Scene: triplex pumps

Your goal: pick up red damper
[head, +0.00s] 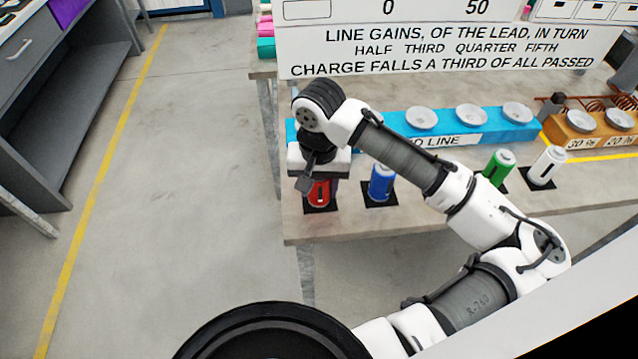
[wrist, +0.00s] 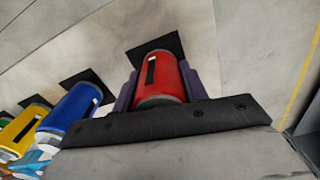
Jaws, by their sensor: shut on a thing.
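The red damper (head: 319,191) is a red cylinder with a dark slot, upright at the left end of the table over a black square pad (head: 322,208). In the wrist view the red damper (wrist: 160,77) stands between the two purplish fingers of my gripper (wrist: 161,88). In the head view my gripper (head: 318,178) comes down on it from above and hides its top. The fingers are shut on its sides. I cannot tell whether its base touches the pad.
A blue damper (head: 382,183) stands close to the right on its own pad. Green (head: 497,167) and white (head: 547,165) dampers stand farther right. A blue block with silver dishes (head: 471,115) lies behind, below a large sign (head: 440,50). The floor at left is clear.

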